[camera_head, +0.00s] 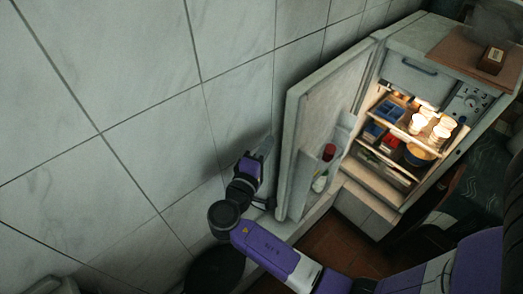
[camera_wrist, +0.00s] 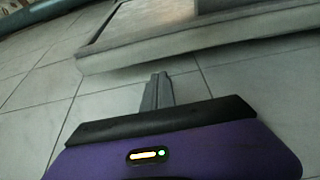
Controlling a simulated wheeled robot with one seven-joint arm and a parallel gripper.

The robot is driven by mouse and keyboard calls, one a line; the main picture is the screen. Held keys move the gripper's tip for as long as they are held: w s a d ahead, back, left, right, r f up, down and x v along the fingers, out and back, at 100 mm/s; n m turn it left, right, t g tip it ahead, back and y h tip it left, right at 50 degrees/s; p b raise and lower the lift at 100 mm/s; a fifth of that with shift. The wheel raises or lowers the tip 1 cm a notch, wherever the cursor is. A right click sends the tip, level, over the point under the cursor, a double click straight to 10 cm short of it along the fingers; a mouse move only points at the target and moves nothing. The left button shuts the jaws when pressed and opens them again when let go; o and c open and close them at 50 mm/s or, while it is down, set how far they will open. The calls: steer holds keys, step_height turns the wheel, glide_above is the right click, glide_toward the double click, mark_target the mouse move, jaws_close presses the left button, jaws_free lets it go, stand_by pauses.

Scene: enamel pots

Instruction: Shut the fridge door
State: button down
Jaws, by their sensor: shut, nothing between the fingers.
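The fridge (camera_head: 408,120) stands at the right with its lit inside showing. Its door (camera_head: 325,115) is wide open, swung left toward the tiled wall. The door's inner side with shelves faces right. My gripper (camera_head: 266,146) is at the left of the door, between the door's outer face and the wall. In the wrist view my gripper (camera_wrist: 158,90) is shut and empty, with its fingers together. The fridge door (camera_wrist: 190,40) crosses the top of the wrist view, just beyond the fingertips. I cannot tell whether they touch.
A tiled wall (camera_head: 130,110) fills the left, close to my gripper. Cups (camera_head: 432,125) and boxes stand on the fridge shelves. Bottles (camera_head: 323,170) sit in the door shelf. A brown board (camera_head: 465,48) with a small box lies on top of the fridge.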

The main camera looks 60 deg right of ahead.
steer(key=shift+w+d+p, duration=0.2)
steer(key=shift+d, duration=1.1)
steer(key=shift+w+d+p, duration=0.15)
steer(key=shift+w+d, duration=0.05)
steer(key=shift+d, duration=1.05)
